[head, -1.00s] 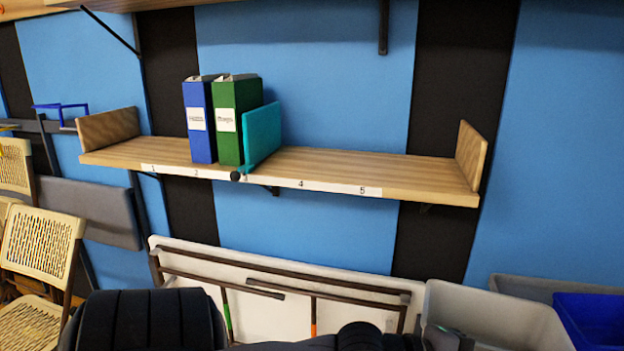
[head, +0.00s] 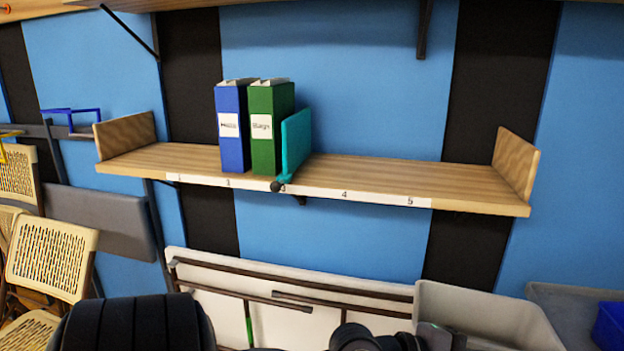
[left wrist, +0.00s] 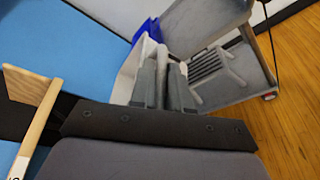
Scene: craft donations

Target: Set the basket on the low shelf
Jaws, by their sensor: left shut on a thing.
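The low shelf (head: 380,172) is a wooden board with raised ends and a numbered strip along its front edge. Its right end also shows in the left wrist view (left wrist: 38,120). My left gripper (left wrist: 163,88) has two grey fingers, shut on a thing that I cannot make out. A grey slatted thing (left wrist: 212,64) shows just past the fingers, and I cannot tell whether it is the basket or whether it is held. No basket shows clearly in the head view. My right gripper is not in view.
Blue (head: 232,126) and green (head: 266,127) binders and a teal bookend (head: 296,140) stand on the left half of the shelf. The right half is bare. A grey bin (head: 485,315) and blue bin (head: 610,328) stand below right; folding chairs (head: 50,260) at left.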

